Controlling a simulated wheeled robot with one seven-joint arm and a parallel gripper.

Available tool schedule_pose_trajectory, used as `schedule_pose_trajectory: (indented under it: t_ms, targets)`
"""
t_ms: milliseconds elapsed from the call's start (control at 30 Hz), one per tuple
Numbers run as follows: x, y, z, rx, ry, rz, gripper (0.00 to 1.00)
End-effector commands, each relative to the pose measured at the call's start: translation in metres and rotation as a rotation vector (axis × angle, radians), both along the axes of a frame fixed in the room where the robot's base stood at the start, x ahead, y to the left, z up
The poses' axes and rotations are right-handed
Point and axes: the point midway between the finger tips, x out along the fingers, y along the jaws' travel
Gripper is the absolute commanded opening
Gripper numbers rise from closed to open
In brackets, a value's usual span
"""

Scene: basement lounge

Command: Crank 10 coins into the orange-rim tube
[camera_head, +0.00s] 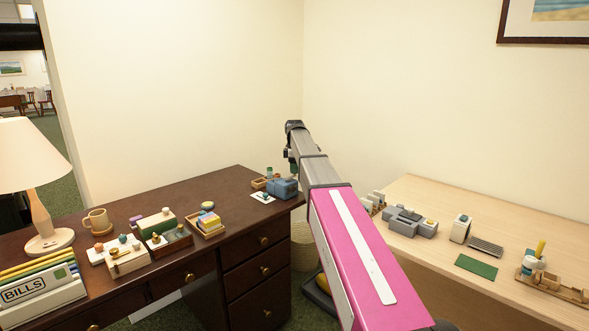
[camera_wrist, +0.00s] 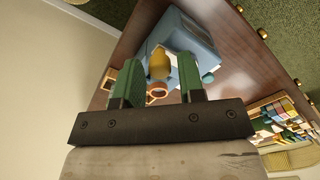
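The coin machine is a blue box (camera_head: 284,188) at the far right corner of the dark desk, and it also fills the middle of the wrist view (camera_wrist: 197,42). A yellow knob (camera_wrist: 159,64), apparently the crank handle, stands out from it between my fingers. A tube with an orange rim (camera_wrist: 157,91) shows just below the knob, partly hidden by my gripper. My gripper (camera_wrist: 160,80) has its two green fingers apart, with a visible gap on both sides of the knob. I cannot tell how many coins are in the tube.
A white card (camera_head: 262,197) lies beside the blue box. Trays of small items (camera_head: 205,224), a mug (camera_head: 98,221) and a lamp (camera_head: 40,185) stand on the desk's left part. A light wood table (camera_head: 510,220) with other parts is at right.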

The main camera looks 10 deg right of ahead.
Motion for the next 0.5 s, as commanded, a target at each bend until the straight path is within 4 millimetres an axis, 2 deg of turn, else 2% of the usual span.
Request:
schedule_pose_trajectory:
  t_ms: [33, 100, 500]
  targets:
    - [0.0, 0.0, 0.0, 0.0, 0.0, 0.0, 0.19]
    - [0.0, 0.0, 0.0001, 0.0, 0.0, 0.0, 0.0]
    - [-0.0023, -0.0015, 0.0001, 0.0, 0.0, -0.05, 0.0]
